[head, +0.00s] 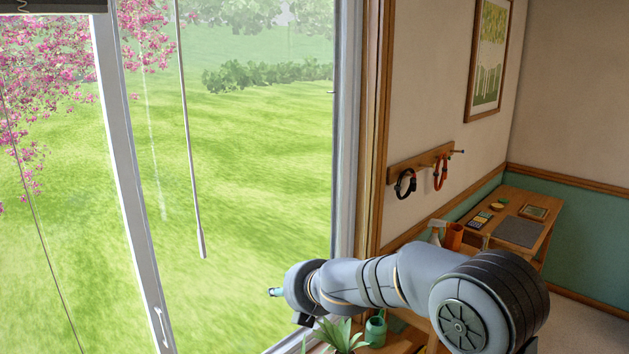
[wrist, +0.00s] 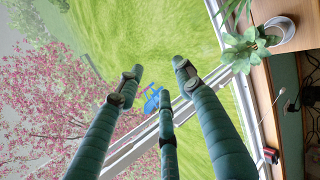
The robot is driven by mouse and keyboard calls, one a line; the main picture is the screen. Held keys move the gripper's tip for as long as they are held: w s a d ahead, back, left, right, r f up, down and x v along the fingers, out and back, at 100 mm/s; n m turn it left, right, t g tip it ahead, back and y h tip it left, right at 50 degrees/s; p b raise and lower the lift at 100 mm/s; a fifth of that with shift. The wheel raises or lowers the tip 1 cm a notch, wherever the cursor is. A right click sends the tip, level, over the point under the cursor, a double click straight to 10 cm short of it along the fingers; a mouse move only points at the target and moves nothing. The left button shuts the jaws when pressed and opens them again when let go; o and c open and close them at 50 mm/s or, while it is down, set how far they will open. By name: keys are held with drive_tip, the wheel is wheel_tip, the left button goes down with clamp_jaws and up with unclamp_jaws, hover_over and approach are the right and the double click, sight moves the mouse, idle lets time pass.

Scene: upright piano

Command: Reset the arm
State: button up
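My arm reaches leftward across the lower right of the head view, with my gripper (head: 276,292) at its far left end in front of the window glass. Only a small teal part of the gripper shows there. In the wrist view, the three teal fingers of my gripper (wrist: 160,78) are spread apart with nothing held between them. They point toward the window and the lawn beyond it.
A potted plant (head: 340,336) and a teal watering can (head: 376,330) stand below my arm. A blind wand (head: 188,120) hangs at the window.

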drive_tip(key=f+n+b, duration=0.1)
drive_tip(key=b, duration=0.4)
drive_tip(key=f+n+t+y+b, duration=0.1)
drive_tip(key=b, duration=0.4)
drive_tip(key=a+f+n+t+b, duration=0.1)
drive_tip(key=b, duration=0.4)
drive_tip(key=shift+s+a+f+y, duration=0.1)
drive_tip(key=shift+s+f+y, duration=0.2)
drive_tip(key=shift+s, duration=0.1)
